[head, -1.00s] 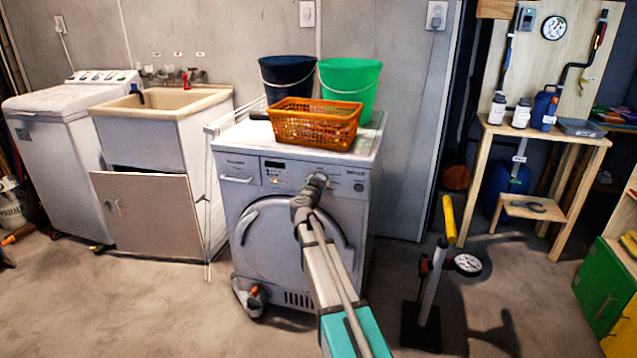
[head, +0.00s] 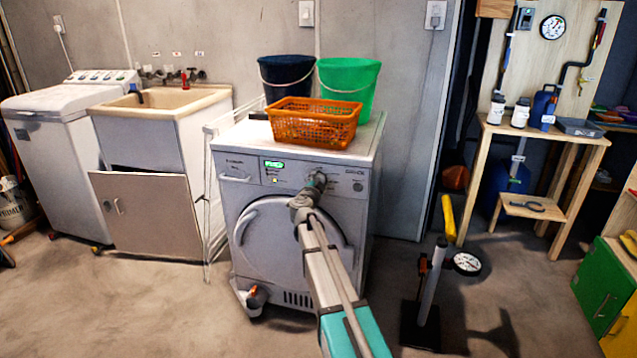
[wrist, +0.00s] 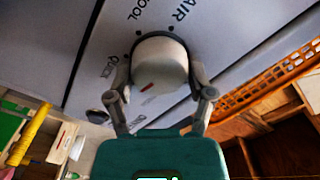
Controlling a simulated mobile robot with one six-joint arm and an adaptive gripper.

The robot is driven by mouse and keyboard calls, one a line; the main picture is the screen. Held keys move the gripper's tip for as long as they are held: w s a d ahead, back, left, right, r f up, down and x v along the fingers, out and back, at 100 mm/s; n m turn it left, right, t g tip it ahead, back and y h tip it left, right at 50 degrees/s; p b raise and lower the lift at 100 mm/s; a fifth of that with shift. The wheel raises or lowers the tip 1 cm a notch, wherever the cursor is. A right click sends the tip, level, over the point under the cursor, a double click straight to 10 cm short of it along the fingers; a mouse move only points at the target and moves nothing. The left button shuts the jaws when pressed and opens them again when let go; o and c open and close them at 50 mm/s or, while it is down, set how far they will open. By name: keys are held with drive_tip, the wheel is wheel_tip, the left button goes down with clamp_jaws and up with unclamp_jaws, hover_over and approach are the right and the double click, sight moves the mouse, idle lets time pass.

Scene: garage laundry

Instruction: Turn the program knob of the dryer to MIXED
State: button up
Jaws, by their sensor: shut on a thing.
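The dryer (head: 295,215) stands against the back wall. Its control panel runs along the top front, with a small display (head: 274,165) lit green. The round white program knob (wrist: 160,65) shows in the wrist view, with a small red mark on its face. My gripper (wrist: 160,92) is shut on the knob, one finger on each side. In the head view my gripper (head: 317,183) reaches the panel and hides most of the knob. I cannot make out MIXED.
An orange basket (head: 312,123), a dark bucket (head: 287,78) and a green bucket (head: 347,85) stand on the dryer. A drying rack (head: 208,200) leans at its left. A stand with a yellow handle (head: 448,218) is right of my arm.

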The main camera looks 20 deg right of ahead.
drive_tip(key=shift+w, duration=0.1)
drive_tip(key=o, duration=1.1)
drive_tip(key=v, duration=1.2)
